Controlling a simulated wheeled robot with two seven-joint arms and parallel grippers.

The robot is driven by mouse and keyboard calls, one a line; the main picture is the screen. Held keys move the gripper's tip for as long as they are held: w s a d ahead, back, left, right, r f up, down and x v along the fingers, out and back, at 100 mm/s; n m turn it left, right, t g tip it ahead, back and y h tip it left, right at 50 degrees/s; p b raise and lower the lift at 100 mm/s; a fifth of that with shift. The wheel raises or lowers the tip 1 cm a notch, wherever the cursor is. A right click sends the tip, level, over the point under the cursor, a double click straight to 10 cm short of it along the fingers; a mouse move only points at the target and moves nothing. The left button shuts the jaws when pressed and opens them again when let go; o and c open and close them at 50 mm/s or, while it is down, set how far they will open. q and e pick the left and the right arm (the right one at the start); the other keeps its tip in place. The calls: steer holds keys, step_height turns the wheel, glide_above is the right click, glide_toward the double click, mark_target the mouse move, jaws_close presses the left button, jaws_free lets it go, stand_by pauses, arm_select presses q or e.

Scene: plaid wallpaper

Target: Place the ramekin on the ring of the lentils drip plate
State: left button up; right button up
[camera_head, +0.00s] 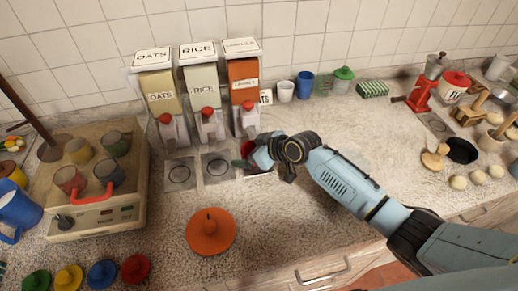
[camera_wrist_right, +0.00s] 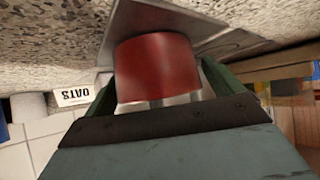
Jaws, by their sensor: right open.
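The red ramekin (camera_wrist_right: 155,65) stands at the lentils drip plate (camera_wrist_right: 215,42), a grey square plate seen in the right wrist view. My right gripper (camera_wrist_right: 158,88) is open, with one green finger on each side of the ramekin. In the head view my right gripper (camera_head: 250,160) is below the lentils dispenser (camera_head: 243,85) and covers most of the plate. Only a bit of red ramekin (camera_head: 247,148) shows there. The ring under the ramekin is hidden, so I cannot tell how well it is centred. My left gripper is not in view.
The oats dispenser (camera_head: 157,95) and rice dispenser (camera_head: 202,92) stand to the left, with ringed plates before them. An orange lidded pot (camera_head: 211,231) sits in front. A machine with several cups (camera_head: 95,190) is at left. White and blue cups (camera_head: 304,84) stand behind.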

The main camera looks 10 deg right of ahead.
steer(key=p+v, duration=0.1)
steer(key=v, duration=1.1)
